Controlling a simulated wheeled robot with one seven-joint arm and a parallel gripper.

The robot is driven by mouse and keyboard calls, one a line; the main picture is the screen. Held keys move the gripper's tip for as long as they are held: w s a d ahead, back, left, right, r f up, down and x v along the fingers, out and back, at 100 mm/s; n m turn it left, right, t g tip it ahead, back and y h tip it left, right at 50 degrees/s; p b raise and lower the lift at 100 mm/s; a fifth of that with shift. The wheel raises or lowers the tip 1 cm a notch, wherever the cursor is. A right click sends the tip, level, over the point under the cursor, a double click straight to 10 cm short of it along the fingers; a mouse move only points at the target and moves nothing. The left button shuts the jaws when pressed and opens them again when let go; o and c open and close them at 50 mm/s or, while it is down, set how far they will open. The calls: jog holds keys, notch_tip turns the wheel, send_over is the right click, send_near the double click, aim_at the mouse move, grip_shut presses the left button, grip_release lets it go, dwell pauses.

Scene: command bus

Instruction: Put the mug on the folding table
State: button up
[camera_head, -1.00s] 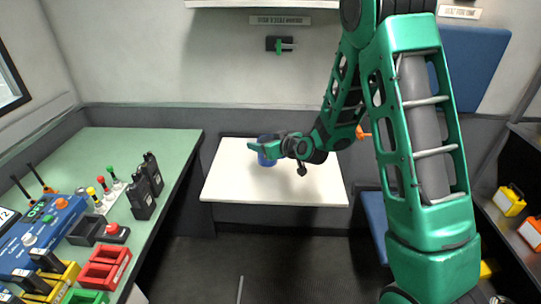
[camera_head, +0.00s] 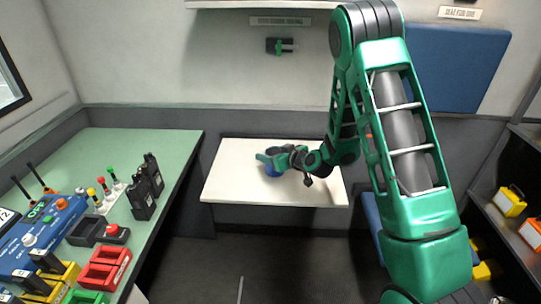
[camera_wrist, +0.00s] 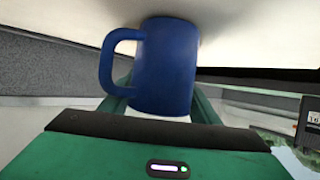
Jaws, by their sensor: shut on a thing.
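The blue mug (camera_head: 272,171) is at the white folding table (camera_head: 235,185), over the middle of its top. It is mostly hidden under my gripper (camera_head: 267,159) in the head view. In the wrist view the mug (camera_wrist: 167,68) sits between the green fingers, its handle to the left. My gripper is shut on it. The mug's end meets or nearly meets a pale surface at the top of that view. I cannot tell for sure whether it touches the tabletop.
A shelf with yellow and orange cases (camera_head: 509,203) is at the right. The tabletop around the mug is clear.

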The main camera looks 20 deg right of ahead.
jog(key=o, duration=1.2)
jog(key=v, duration=1.2)
jog(key=shift+s+r, duration=0.1)
